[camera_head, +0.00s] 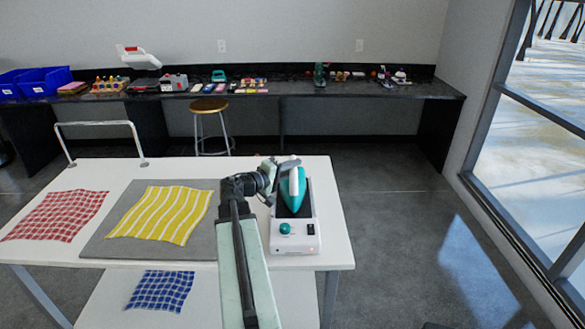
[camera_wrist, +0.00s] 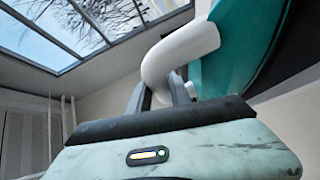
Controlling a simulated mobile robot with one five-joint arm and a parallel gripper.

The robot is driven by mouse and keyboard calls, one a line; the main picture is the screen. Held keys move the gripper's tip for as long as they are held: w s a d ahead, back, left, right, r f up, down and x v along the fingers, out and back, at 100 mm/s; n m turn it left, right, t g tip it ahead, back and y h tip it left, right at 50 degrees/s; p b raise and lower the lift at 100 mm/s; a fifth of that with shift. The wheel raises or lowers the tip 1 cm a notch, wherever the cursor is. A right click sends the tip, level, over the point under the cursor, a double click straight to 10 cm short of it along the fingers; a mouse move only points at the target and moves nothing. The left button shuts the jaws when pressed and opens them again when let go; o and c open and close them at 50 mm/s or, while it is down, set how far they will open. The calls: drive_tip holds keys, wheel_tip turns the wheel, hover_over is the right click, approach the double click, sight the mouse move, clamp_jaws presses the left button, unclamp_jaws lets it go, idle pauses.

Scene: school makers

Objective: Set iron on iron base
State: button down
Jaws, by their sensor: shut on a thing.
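The teal iron (camera_head: 299,188) with a white handle is over the dark plate of the white iron base (camera_head: 306,240) at the table's right side. I cannot tell whether it touches the plate. My gripper (camera_head: 276,172) reaches it from the left and is shut on its handle. In the wrist view, my gripper's fingers (camera_wrist: 163,95) close around the white curved handle, and the teal body of the iron (camera_wrist: 232,40) rises at the upper right. The iron base is not clear in the wrist view.
A grey mat (camera_head: 105,245) with a yellow striped cloth (camera_head: 160,214) lies left of my arm. A red checked cloth (camera_head: 55,214) is at the far left and a blue one (camera_head: 160,290) is lower in front. A stool (camera_head: 209,106) stands behind the white table (camera_head: 190,169).

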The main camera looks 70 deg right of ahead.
drive_tip(key=shift+f, duration=0.25)
drive_tip(key=c, duration=1.5)
unclamp_jaws()
